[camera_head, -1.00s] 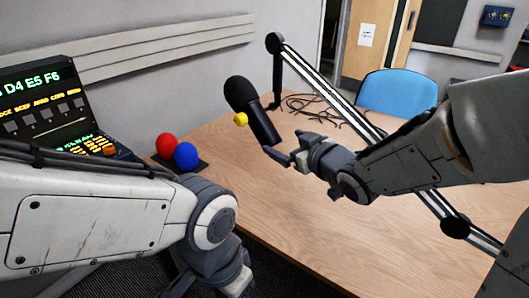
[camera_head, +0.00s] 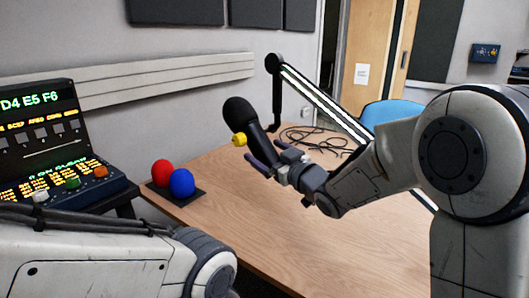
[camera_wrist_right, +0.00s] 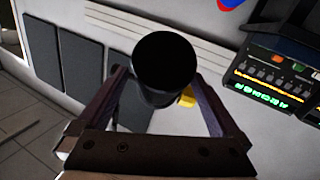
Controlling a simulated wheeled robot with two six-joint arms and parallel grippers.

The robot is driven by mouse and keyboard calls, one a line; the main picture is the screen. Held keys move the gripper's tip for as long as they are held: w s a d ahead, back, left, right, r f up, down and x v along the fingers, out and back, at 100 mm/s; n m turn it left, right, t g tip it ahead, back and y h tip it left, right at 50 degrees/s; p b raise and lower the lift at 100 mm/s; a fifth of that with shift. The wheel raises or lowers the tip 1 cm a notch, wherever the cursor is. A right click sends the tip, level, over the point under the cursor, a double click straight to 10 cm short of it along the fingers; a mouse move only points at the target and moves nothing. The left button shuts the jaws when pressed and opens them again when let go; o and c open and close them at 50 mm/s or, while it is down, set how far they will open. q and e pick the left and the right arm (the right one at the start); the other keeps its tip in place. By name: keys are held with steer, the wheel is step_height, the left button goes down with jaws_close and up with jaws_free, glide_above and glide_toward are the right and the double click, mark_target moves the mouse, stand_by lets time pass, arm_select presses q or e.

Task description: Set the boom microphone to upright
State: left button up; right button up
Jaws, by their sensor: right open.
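The boom microphone (camera_head: 240,112) is black with a rounded foam head and a yellow knob (camera_head: 239,140) on its side. It hangs above the table, tilted, its head leaning up and to the left. My right gripper (camera_head: 262,154) is at the lower end of its body, with its purple fingers apart on either side. In the right wrist view the microphone's round dark end (camera_wrist_right: 165,65) shows between the open fingers (camera_wrist_right: 163,90); I cannot tell whether either finger touches it. My left gripper is out of view; only part of that arm shows.
The boom arm (camera_head: 318,95) runs behind the microphone and down to the right. Black cables (camera_head: 315,140) lie on the wooden table (camera_head: 250,220). A red ball (camera_head: 162,172) and a blue ball (camera_head: 182,182) stand on a dark base. A lit console (camera_head: 45,150) is at left.

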steer(key=shift+w+a, duration=0.35)
steer(key=shift+w, duration=0.1)
jaws_close()
